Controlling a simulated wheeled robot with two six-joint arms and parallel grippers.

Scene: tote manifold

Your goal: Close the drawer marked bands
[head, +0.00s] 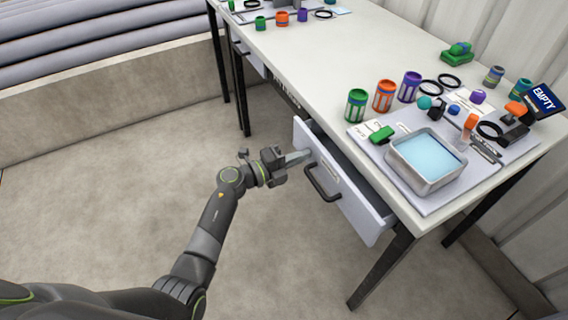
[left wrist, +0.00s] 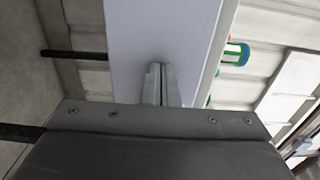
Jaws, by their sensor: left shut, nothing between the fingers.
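A drawer (head: 352,197) under the near end of the white table stands partly open, with a gap showing behind its pale front. A dark handle (head: 322,187) sits on that front; any label is too small to read. My left gripper (head: 306,154) is shut and empty, its fingertips at the upper left part of the drawer front, left of the handle. In the left wrist view, the shut fingers (left wrist: 161,84) point at the pale drawer front (left wrist: 160,35); I cannot tell whether they touch it. My right gripper is not in view.
The table top (head: 330,60) above carries a metal tray (head: 426,160) of blue liquid, several coloured cans and small parts. A dark table leg (head: 381,265) stands right of the drawer. Another drawer (head: 248,50) is farther along. Floor in front is clear.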

